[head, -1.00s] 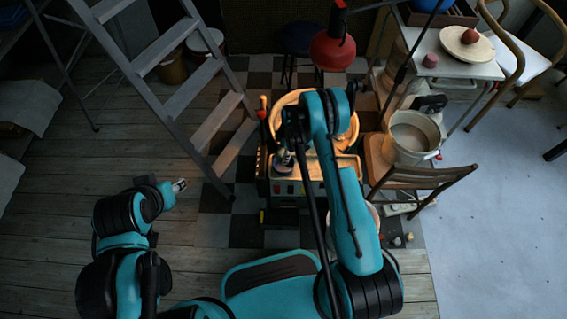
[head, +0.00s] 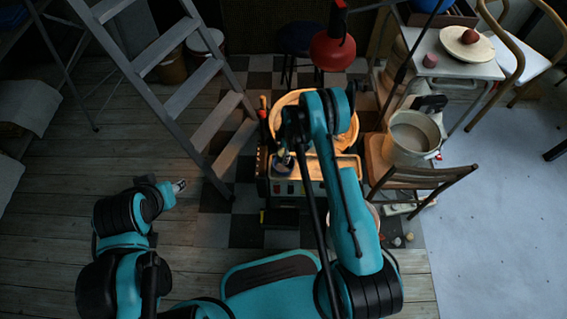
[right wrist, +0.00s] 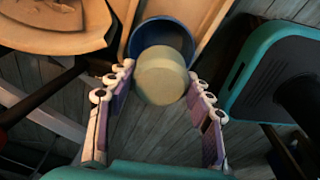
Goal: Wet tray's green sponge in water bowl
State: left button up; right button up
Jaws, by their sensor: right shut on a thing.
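In the right wrist view, my right gripper (right wrist: 158,102) is shut on the green sponge (right wrist: 160,78), a pale yellow-green round block between its two fingers. A blue bowl (right wrist: 136,38) lies behind the sponge in that view, and the sponge covers part of its inside. I cannot tell whether the sponge touches the bowl or any water in it. In the head view, my right gripper (head: 284,162) hangs over the left part of the pottery wheel's tray (head: 347,166). My left gripper (head: 180,186) is small at the left, over the floor, away from the wheel; its jaws are unclear.
The wheel's round basin (head: 348,135) stands behind my right arm. A stepladder (head: 185,95) stands left of the wheel. A wooden chair (head: 425,176) with a pail (head: 411,150) is on the right. Open plank floor (head: 60,240) lies at the left.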

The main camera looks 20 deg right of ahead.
aim_at(283, 152)
jog(key=shift+r, duration=0.15)
jog(key=shift+r+p, duration=0.7)
jog(key=shift+r, duration=1.2)
